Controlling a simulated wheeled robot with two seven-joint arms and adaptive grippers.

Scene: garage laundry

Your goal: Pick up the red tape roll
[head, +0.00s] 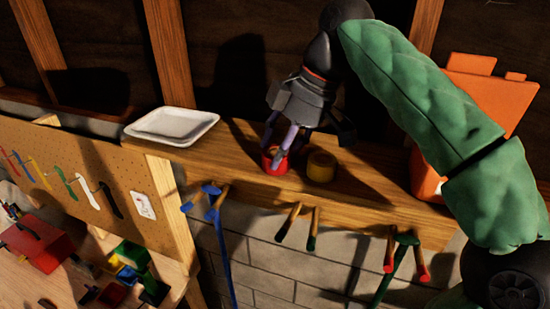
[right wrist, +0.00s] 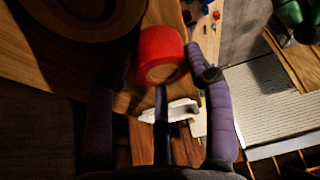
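The red tape roll (head: 274,166) is at the wooden shelf's front part, low against the board. I cannot tell whether it touches the shelf. My right gripper (head: 279,147) reaches down over it from above. In the right wrist view the red tape roll (right wrist: 160,47) sits between the purple fingertips (right wrist: 162,68), which bend in against its sides. The gripper looks shut on it. The fingers hide part of the roll. My left gripper is not in view.
A yellow tape roll (head: 321,166) stands just right of the red one. A white tray (head: 170,126) lies at the shelf's left end. An orange case (head: 484,92) is behind my arm. Pegs (head: 288,222) stick out below the shelf (head: 355,186).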

